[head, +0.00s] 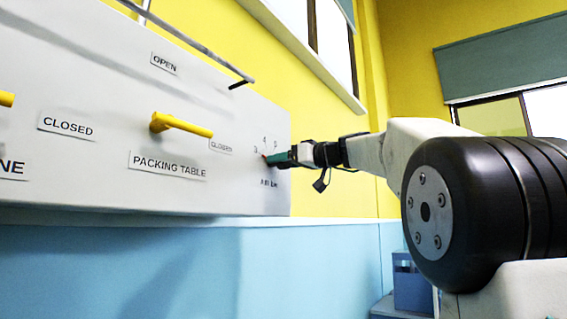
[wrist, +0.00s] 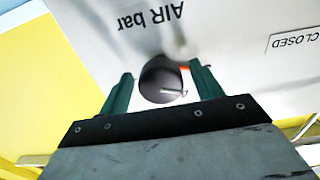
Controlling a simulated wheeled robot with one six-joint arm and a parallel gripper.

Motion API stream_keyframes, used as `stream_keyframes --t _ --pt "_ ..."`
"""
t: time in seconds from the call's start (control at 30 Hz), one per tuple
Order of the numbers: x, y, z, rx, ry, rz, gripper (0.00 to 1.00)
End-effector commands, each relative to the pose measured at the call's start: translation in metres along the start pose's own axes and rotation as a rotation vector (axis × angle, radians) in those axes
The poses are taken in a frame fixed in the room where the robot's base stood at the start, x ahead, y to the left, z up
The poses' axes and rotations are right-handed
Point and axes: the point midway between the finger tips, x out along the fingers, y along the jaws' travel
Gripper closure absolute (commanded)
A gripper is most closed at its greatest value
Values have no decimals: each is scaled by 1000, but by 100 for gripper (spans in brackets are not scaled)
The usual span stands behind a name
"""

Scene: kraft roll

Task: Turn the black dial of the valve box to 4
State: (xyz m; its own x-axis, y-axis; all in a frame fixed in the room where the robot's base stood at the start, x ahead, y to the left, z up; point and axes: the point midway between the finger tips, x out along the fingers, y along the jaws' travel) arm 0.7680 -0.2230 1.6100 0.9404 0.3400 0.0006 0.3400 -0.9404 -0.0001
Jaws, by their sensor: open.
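The valve box (head: 80,130) is a long pale grey box on the left in the head view. The black dial (wrist: 162,80) sits on its face below the upside-down "AIR bar" label in the wrist view, with a pale pointer line on it. My gripper (wrist: 160,84) is open, with one green finger on each side of the dial. I cannot tell whether the fingers touch it. In the head view my gripper (head: 285,157) is at the box's right end and hides the dial. A 4 (head: 265,139) shows above it among small marks.
A yellow handle (head: 182,125) sticks out above the "PACKING TABLE" label, left of my gripper. Another yellow handle (head: 6,99) is at the left edge. A grey rod (head: 195,45) runs along the box's top.

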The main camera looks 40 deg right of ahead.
Motion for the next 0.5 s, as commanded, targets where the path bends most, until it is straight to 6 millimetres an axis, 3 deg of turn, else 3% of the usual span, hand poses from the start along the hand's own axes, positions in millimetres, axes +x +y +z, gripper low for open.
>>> stream_keyframes --t 0.3,0.43,0.5 --pt "3 0 0 0 -1 0 38" --pt "3 0 0 0 -1 0 74" --pt "3 0 0 0 -1 0 79"
